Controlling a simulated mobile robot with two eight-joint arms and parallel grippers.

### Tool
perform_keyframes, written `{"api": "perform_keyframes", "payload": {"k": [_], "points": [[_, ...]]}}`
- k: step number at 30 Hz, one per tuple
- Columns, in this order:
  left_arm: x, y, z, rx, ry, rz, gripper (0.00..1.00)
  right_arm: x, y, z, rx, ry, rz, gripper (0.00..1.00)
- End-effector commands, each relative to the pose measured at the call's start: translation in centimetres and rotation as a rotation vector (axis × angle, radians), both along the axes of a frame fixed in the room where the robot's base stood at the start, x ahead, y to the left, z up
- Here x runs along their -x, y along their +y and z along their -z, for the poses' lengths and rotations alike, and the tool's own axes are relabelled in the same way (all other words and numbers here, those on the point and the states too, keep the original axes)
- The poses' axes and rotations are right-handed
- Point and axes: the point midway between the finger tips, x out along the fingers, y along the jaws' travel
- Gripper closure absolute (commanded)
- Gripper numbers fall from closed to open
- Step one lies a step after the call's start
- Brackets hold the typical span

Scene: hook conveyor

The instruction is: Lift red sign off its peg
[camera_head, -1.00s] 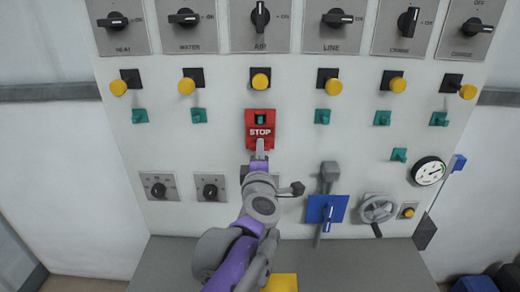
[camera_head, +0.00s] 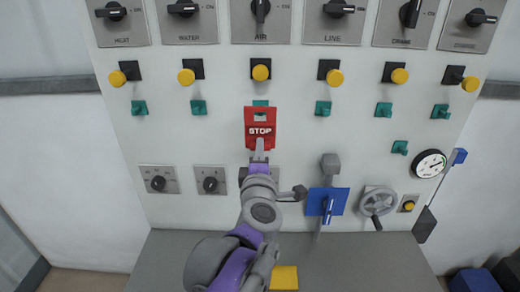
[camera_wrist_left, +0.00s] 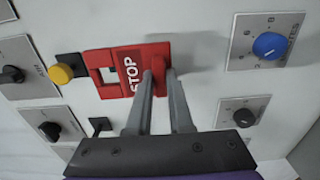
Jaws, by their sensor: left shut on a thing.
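The red sign (camera_head: 260,134) with white STOP lettering is in the middle of the panel in the head view, with a small window near its top. A green peg (camera_head: 260,103) shows just above its top edge, and only pale grey shows through the window. My left gripper (camera_head: 259,149) comes from below and is shut on the sign's lower part. In the left wrist view the gripper (camera_wrist_left: 159,78) has its fingers on a red tab of the sign (camera_wrist_left: 130,70). The gap between sign and panel is hard to judge. My right gripper is not in view.
Yellow buttons (camera_head: 186,77) and other green pegs (camera_head: 198,107) surround the sign. Black knobs (camera_head: 210,185), a blue plate with a lever (camera_head: 327,202), a handwheel (camera_head: 377,202) and a gauge (camera_head: 430,163) sit lower. A grey ledge (camera_head: 170,262) runs below.

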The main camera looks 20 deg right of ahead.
Motion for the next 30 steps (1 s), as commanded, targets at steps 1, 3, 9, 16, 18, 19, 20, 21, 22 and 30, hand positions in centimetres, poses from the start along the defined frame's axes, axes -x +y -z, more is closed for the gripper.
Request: {"api": "perform_keyframes", "payload": {"k": [1, 3, 9, 16, 18, 19, 20, 21, 22, 30], "points": [[0.3, 0.1, 0.0, 0.000, 0.000, 0.001, 1.00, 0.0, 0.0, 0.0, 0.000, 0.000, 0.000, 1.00], [0.8, 0.2, 0.0, 0.000, 0.000, 0.001, 1.00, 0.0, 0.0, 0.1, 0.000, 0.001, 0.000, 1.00], [2.8, 0.8, 0.0, 0.000, 0.000, 0.002, 1.00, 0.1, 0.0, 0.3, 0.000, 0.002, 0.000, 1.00], [5.0, 1.4, 0.0, 0.000, 0.000, 0.001, 1.00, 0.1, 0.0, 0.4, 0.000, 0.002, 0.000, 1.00], [5.7, 1.6, 0.0, 0.000, 0.000, 0.002, 1.00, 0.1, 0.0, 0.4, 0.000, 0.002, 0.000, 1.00], [6.0, 1.6, 0.0, 0.000, 0.000, 0.002, 1.00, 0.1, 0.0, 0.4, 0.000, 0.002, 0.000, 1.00], [6.3, 1.7, 0.0, 0.000, -0.001, 0.002, 1.00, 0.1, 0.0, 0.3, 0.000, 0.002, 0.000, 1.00], [6.6, 1.8, 0.0, 0.000, -0.001, 0.001, 1.00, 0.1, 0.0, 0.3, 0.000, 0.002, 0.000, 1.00], [6.8, 1.9, 0.0, 0.000, -0.001, 0.001, 1.00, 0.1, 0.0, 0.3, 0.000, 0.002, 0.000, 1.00], [7.6, 2.2, 0.0, 0.000, 0.000, 0.000, 1.00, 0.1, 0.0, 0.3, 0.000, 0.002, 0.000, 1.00]]}}
